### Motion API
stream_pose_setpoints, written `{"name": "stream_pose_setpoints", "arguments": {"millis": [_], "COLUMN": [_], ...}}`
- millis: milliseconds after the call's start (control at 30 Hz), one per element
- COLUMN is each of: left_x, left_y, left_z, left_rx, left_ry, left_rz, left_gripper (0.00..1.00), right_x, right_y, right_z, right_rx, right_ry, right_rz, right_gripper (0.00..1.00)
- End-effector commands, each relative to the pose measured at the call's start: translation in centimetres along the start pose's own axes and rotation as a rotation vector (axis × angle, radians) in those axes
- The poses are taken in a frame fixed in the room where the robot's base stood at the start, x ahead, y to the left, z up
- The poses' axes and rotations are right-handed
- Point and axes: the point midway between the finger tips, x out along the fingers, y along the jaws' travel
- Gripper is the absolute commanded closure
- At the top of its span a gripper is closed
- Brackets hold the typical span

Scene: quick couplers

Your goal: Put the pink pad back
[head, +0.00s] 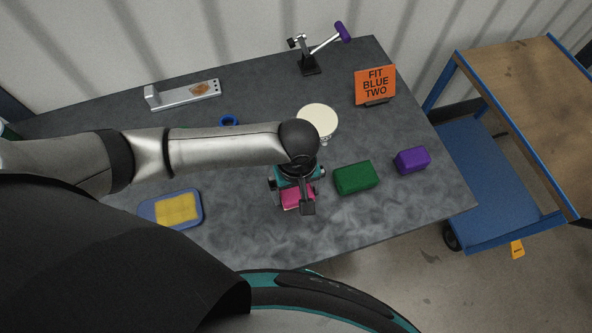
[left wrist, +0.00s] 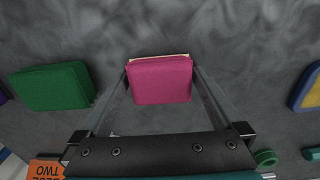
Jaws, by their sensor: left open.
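The pink pad (head: 292,200) is a small magenta block below my left gripper (head: 297,190), in the middle of the grey table near its front edge. In the left wrist view the pink pad (left wrist: 161,80) lies between the two spread fingertips, with a thin pale strip along its far edge. The fingers of my left gripper (left wrist: 161,72) are open, one on each side of the pad and close to its sides; I cannot tell whether they touch it. In the head view the gripper hides part of the pad. My right gripper is not in view.
A green block (head: 356,178) and a purple block (head: 412,160) lie to the right. A blue tray with a yellow pad (head: 176,209) lies left. Behind are a cream disc (head: 318,118), an orange sign (head: 375,84), a lever clamp (head: 309,65) and a metal bracket (head: 186,95).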

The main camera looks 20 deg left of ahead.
Motion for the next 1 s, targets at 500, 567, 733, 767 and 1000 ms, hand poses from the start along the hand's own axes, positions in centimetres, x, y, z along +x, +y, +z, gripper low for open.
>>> {"name": "stream_pose_setpoints", "arguments": {"millis": [500,567,733,767,1000], "left_x": [-9.8,-11.1,-13.8,-14.2,-15.2], "left_y": [-0.1,-0.1,-0.1,0.0,-0.1], "left_z": [-0.5,-0.6,-0.6,-0.6,-0.6], "left_rx": [0.000,0.001,0.001,0.001,0.000], "left_ry": [-0.001,0.000,-0.001,0.000,0.000], "left_rz": [0.002,0.002,0.001,0.001,-0.001], "left_gripper": [0.00,0.00,0.00,0.00,0.00], "right_x": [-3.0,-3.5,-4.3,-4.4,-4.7], "right_y": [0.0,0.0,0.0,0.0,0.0], "right_z": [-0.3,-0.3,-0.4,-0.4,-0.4], "right_rx": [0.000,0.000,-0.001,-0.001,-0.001], "right_ry": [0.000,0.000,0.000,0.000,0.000], "right_rz": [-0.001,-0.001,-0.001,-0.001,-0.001], "right_gripper": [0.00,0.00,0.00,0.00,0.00]}}
